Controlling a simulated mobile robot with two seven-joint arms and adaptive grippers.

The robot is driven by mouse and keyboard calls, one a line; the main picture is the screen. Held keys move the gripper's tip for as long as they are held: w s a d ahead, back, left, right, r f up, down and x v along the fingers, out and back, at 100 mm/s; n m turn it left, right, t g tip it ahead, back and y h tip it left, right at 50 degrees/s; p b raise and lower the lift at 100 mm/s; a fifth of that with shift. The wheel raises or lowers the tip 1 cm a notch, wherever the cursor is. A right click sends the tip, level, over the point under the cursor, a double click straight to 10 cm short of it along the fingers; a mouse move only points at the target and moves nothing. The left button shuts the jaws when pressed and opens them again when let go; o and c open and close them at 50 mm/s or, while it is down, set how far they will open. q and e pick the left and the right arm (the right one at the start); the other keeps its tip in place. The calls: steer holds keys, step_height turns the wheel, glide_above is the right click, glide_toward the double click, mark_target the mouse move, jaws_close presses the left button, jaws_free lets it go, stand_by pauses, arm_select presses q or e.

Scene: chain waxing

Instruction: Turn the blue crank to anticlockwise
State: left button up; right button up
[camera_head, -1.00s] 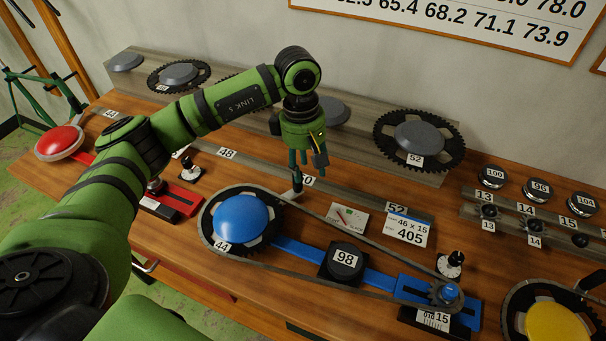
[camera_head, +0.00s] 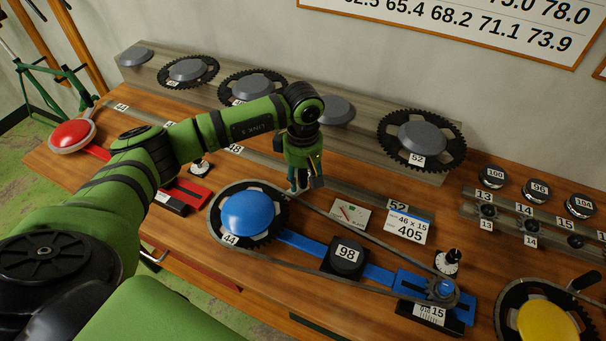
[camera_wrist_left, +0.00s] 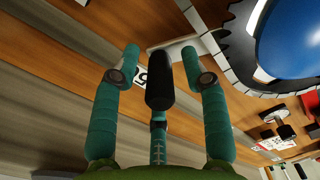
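The blue crank has a blue dome (camera_head: 247,212) on a dark toothed ring tagged 44, with a chain running right to a small blue-capped sprocket (camera_head: 443,289). The dome also shows at the upper right of the left wrist view (camera_wrist_left: 297,38). There, a pale crank arm (camera_wrist_left: 172,43) ends in a black upright handle (camera_wrist_left: 159,82). My left gripper (camera_head: 300,187) is over this handle, behind and right of the dome. Its green fingers (camera_wrist_left: 160,60) stand apart on both sides of the handle, with gaps visible. In the head view the gripper hides most of the handle. My right gripper is out of view.
A black block tagged 98 (camera_head: 346,259) sits inside the chain loop. A red dome (camera_head: 72,133) is far left, a yellow dome (camera_head: 546,321) at lower right. Spare rings line the back.

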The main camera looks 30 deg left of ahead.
arm_select(q)
jaws_close()
steer(key=shift+a, duration=0.1)
